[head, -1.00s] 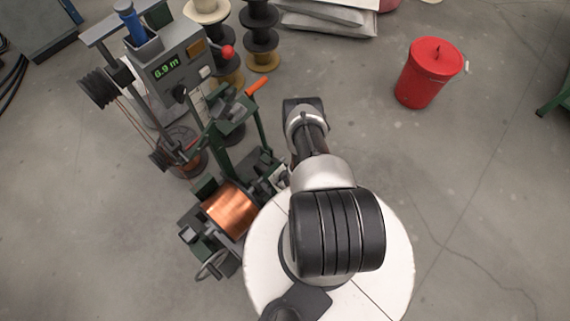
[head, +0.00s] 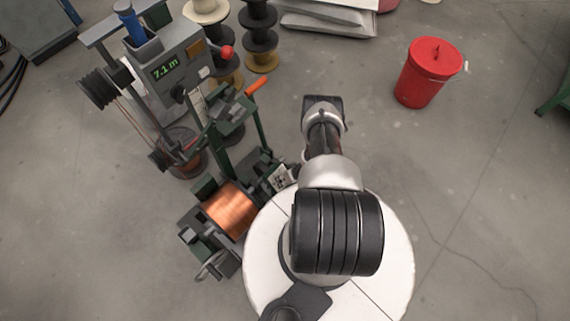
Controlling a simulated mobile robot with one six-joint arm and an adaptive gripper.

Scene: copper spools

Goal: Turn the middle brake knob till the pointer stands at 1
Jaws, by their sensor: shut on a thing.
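The machine frame with the copper spool (head: 231,209) stands left of my round white base. A small white plate with dark marks (head: 282,177) shows at the frame's right end, beside my arm. It may be a brake dial, but no knob, pointer or number on it can be read. I cannot pick out a middle brake knob. My arm reaches up from the base, and its links show from above. My gripper is hidden, so its hold cannot be seen.
A grey post with a green display reading 7.1 m (head: 166,67) and a red ball knob (head: 227,53) stands at upper left. An orange handle (head: 257,86) sticks up nearby. Spools stand behind. A red bin (head: 428,72) is at upper right; floor between is clear.

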